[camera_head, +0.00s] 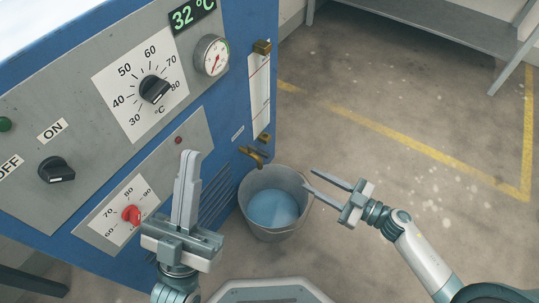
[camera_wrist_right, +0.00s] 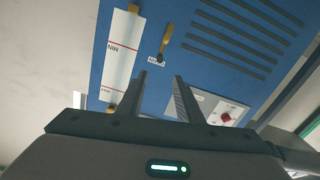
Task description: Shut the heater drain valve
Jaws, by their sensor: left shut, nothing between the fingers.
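The drain valve (camera_head: 254,153) is a small brass fitting with a short handle, low on the right side of the blue heater's front (camera_head: 228,95). It also shows as a brass piece beside a small white label in the right wrist view (camera_wrist_right: 166,36). A grey bucket (camera_head: 252,226) with bluish water stands below it. My right gripper (camera_head: 308,180) is open and empty, to the right of the valve and apart from it; its fingers also show in the wrist view (camera_wrist_right: 159,79). My left gripper (camera_head: 190,156) is shut and empty in front of the panel, left of the valve.
A level gauge (camera_head: 259,95) is above the valve, marked MIN and MAX in the wrist view. Dials and a red knob (camera_head: 132,214) are on the panel. The floor (camera_head: 400,90) at the right is clear, with yellow lines; a grey bench (camera_head: 440,22) stands behind.

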